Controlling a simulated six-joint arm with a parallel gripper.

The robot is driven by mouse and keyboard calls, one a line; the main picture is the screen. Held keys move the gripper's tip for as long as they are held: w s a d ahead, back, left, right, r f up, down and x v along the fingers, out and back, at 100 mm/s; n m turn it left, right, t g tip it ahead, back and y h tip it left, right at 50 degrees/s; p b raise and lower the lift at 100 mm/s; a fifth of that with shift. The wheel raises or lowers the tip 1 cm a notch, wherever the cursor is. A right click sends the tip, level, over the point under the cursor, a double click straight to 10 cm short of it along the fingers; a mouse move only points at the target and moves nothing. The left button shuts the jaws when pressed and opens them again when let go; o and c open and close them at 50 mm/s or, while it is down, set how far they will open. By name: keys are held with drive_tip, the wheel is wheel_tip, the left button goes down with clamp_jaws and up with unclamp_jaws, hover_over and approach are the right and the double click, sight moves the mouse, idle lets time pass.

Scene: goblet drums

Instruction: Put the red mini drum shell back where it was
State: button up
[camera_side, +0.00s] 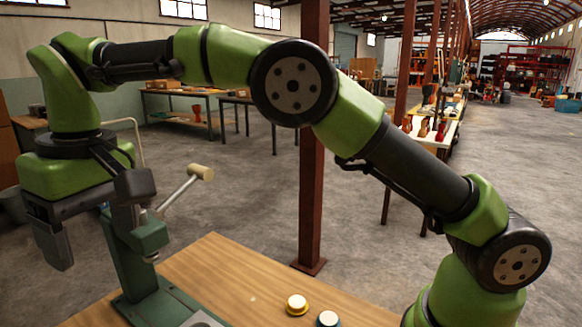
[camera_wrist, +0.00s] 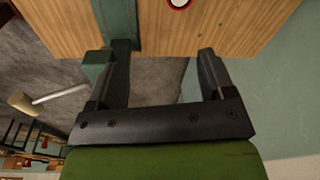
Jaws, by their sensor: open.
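My gripper (camera_wrist: 162,60) is open, with nothing between its fingers. In the wrist view a small round piece with a red rim and a pale inside (camera_wrist: 178,3) sits on the wooden table, cut off by the top edge. It looks like the red mini drum shell, apart from my fingers. I cannot make it out in the side view.
A green press (camera_side: 140,240) with a wooden-ended lever (camera_side: 200,172) stands close to my gripper. A yellow ring-like piece (camera_side: 297,304) and a dark-rimmed piece (camera_side: 328,319) sit on the wooden table (camera_side: 235,265). A red-brown post (camera_side: 313,180) rises behind it.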

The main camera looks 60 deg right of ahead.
drive_tip(key=s+d+r+m+t+y, duration=0.1)
drive_tip(key=s+d+r+m+t, duration=0.1)
drive_tip(key=s+d+r, duration=0.4)
drive_tip(key=s+d+r+m+t+y, duration=0.1)
drive_tip(key=s+d+r, duration=0.3)
drive_tip(key=d, duration=0.4)
drive_tip(key=s+d+f+m+t, duration=0.1)
drive_tip(key=s+d+f+m, duration=0.1)
drive_tip(key=s, duration=0.4)
drive_tip(key=s+d+f+m+t, duration=0.1)
drive_tip(key=s+d+f+t, duration=0.1)
drive_tip(key=s, duration=0.4)
drive_tip(key=shift+d+f+m+t+h, duration=0.2)
drive_tip(key=shift+d+m+t+h, duration=0.15)
drive_tip(key=shift+d, duration=0.45)
